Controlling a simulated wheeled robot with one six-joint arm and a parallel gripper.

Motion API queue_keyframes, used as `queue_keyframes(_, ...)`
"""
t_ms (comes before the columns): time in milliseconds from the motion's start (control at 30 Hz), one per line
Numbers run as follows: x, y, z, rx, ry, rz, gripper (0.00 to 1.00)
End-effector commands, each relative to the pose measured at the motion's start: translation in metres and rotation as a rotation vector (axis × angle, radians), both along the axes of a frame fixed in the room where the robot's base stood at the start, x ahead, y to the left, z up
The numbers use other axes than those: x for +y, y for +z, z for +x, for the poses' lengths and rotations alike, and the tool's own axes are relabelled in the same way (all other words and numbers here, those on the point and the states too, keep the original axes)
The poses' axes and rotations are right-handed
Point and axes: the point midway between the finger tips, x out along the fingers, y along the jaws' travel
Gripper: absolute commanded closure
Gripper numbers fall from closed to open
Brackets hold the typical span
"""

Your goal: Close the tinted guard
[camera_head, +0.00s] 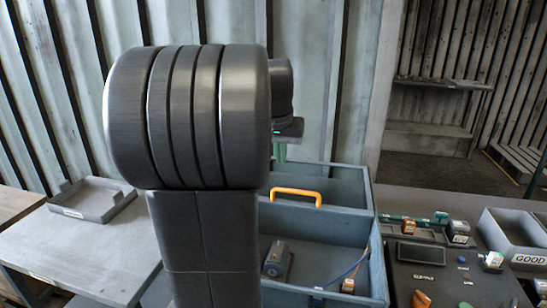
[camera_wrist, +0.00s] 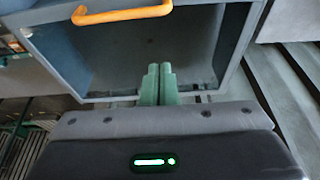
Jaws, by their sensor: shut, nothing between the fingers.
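A blue-grey housing (camera_head: 376,262) stands open at the top in the head view, right of my arm. An orange handle (camera_head: 297,192) sits on its middle edge, between the front bay and a grey panelled section (camera_head: 345,190) behind. I cannot tell which surface is the tinted guard. In the wrist view the orange handle (camera_wrist: 122,14) is at the top left, beyond my fingers. My gripper (camera_wrist: 158,70) has its green fingers shut together and empty, apart from the handle. In the head view my gripper (camera_head: 280,152) shows just behind the handle, mostly hidden by my arm.
Inside the front bay are a dark grey motor-like part (camera_head: 277,260) and an orange connector (camera_head: 348,285) on a blue cable. A bench at right holds a dark panel (camera_head: 420,254) with small parts and a "GOOD" bin (camera_head: 505,232). A grey tray (camera_head: 92,200) lies at left.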

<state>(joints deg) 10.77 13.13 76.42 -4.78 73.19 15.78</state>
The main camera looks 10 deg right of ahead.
Motion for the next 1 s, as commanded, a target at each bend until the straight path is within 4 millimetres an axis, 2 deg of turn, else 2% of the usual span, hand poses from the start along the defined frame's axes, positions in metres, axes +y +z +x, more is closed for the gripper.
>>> queue_keyframes(100, -0.003, -0.026, 0.006, 0.007, -0.001, 0.001, 1.0)
queue_keyframes(367, -0.01, -0.08, 0.022, 0.006, 0.001, 0.001, 1.0)
queue_keyframes(433, -0.005, -0.071, 0.01, -0.002, 0.002, -0.001, 1.0)
queue_keyframes(600, 0.004, -0.068, -0.006, 0.0, 0.002, -0.001, 1.0)
queue_keyframes(1000, 0.007, -0.067, -0.014, 0.001, 0.002, 0.0, 1.0)
